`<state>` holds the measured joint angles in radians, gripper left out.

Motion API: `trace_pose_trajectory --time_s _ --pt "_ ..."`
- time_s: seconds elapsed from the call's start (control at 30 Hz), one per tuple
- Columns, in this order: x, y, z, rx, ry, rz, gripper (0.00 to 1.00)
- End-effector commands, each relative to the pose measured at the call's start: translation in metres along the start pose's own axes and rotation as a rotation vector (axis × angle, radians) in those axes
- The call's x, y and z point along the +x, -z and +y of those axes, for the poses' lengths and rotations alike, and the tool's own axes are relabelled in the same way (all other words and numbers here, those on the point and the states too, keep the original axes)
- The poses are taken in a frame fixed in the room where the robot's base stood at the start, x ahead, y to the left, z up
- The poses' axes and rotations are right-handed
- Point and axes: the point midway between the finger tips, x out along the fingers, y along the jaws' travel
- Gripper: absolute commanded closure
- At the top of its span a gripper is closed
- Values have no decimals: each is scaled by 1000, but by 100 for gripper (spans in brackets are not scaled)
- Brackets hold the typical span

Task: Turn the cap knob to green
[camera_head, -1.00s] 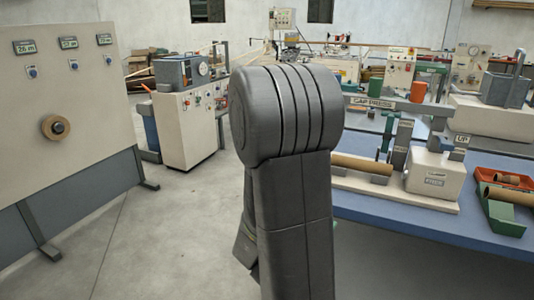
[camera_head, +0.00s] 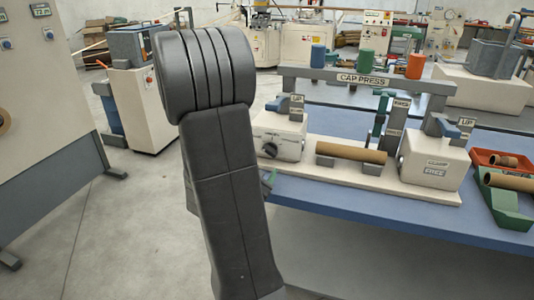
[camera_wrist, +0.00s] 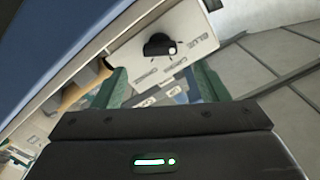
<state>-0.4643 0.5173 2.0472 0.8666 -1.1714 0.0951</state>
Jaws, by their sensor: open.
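The cap knob (camera_head: 269,150) is a black dial on the front of a white housing (camera_head: 281,122) at the left end of the cap press (camera_head: 362,79). In the wrist view the knob (camera_wrist: 159,46) has a white mark at its lower right. Printed words around it seem to read blue, green and orange; which one the mark points at is unclear. My gripper (camera_wrist: 162,86) is open and empty, its green fingers apart below the knob in that view and not touching it. In the head view my arm hides most of the gripper.
Blue, green and orange cylinders (camera_head: 366,61) stand on the press beam. A brown tube (camera_head: 350,151) lies on the press. A red tray (camera_head: 492,158) and green tray (camera_head: 503,207) sit at the right of the blue table (camera_head: 400,219).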

Motion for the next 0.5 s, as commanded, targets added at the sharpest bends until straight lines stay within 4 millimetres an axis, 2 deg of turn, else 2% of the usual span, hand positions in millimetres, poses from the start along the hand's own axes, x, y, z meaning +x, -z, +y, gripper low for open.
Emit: trace_pose_trajectory --time_s 0.1,0.23,0.5 --pt "27 1 1 0 -4 3 33" --pt "50 1 1 0 -2 3 33" --pt "73 0 0 -1 0 1 33"
